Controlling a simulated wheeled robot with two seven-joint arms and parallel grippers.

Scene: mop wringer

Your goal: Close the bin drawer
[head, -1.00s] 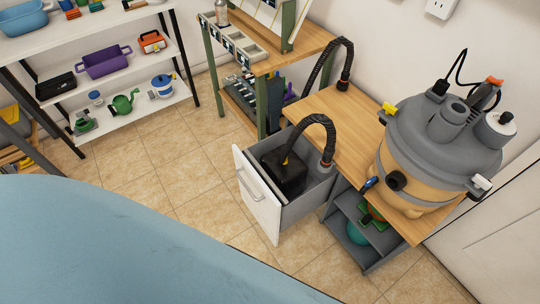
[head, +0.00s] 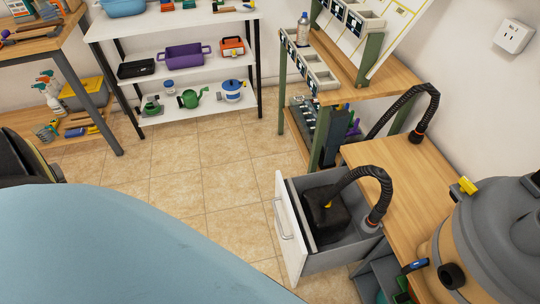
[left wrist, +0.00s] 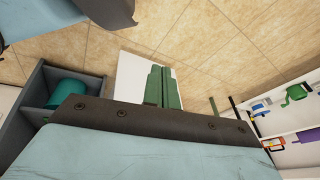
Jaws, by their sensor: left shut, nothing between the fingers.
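The bin drawer is pulled out in the head view, with a white front (head: 289,232) and a long handle (head: 283,222). Its grey tray (head: 347,253) holds a black box (head: 326,216) with a dark ribbed hose (head: 366,176) arching near it. In the left wrist view, the two green fingers of my left gripper (left wrist: 163,88) are together and empty. A white panel that looks like the drawer front (left wrist: 130,78) shows behind them; I cannot tell whether they touch it. My left gripper is not visible in the head view, and my right gripper is in neither view.
A wooden bench (head: 395,190) adjoins the drawer, with a grey-and-orange vacuum (head: 490,240) at right. A green-legged table (head: 400,82) stands behind. White shelves (head: 200,95) stand at the back left. Tiled floor (head: 215,185) left of the drawer is clear. A grey shelf unit (left wrist: 35,95) shows in the left wrist view.

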